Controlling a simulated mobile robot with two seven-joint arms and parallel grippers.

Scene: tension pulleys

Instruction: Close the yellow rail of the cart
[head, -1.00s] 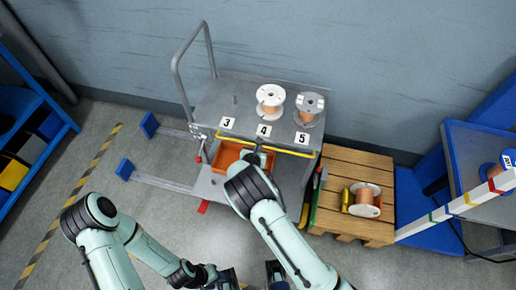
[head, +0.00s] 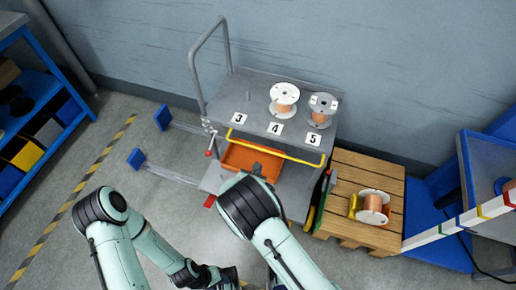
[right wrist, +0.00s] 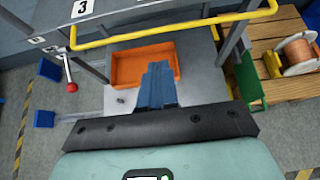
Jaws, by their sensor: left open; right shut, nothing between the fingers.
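The grey cart (head: 255,95) stands against the wall, its top shelf marked 3, 4 and 5. The yellow rail (head: 285,153) runs along the cart's front, a little out from and below the top shelf's edge. It also crosses the upper part of the right wrist view (right wrist: 180,28). My right gripper (right wrist: 158,72) is shut and empty, in front of the cart over the orange bin (right wrist: 128,66), apart from the rail. In the head view my right arm mostly hides it. My left gripper (head: 232,279) is open at the bottom edge, away from the cart, partly cut off.
White and grey spools (head: 284,98) stand on the top shelf. A wooden pallet stack (head: 345,220) with a copper spool (head: 373,207) stands close on the right. A red-knobbed lever (right wrist: 71,87) is at the cart's left. Floor to the left is mostly free.

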